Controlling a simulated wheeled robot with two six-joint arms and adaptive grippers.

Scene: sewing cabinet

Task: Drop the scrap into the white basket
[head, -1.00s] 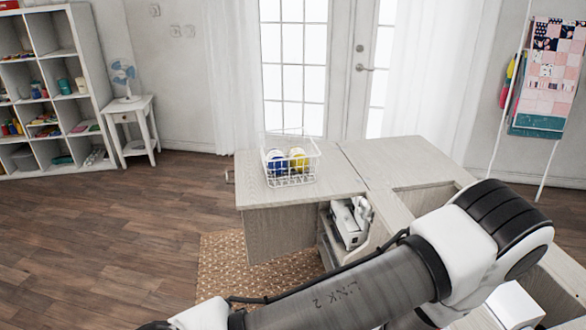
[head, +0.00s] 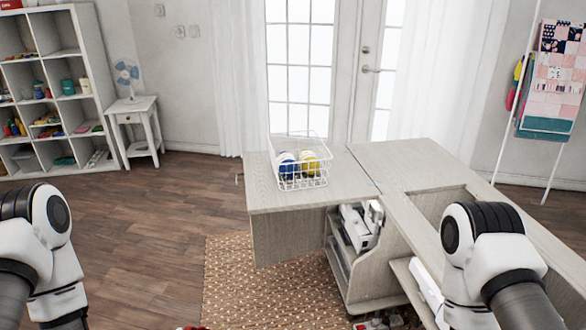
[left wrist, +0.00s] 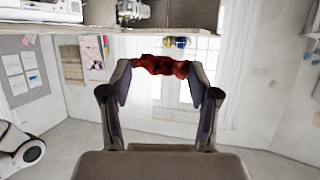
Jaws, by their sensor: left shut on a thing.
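The white wire basket (head: 316,181) stands on the left leaf of the cabinet top, with a blue-and-white and a yellow-and-white round item inside. The red scrap (left wrist: 160,65) is crumpled between the fingertips of my left gripper (left wrist: 163,70) in the left wrist view. A bit of red, likely the scrap, shows at the bottom edge of the head view (head: 190,327), well in front of the basket and apart from it. The left gripper itself is out of the head view. My right arm shows over the right of the cabinet; its gripper is hidden or out of frame.
The cabinet top (head: 400,165) has an open well (head: 440,203) at the right. A white sewing machine (head: 360,225) sits below the top. A woven rug (head: 260,285) lies in front. The leaf around the basket is clear.

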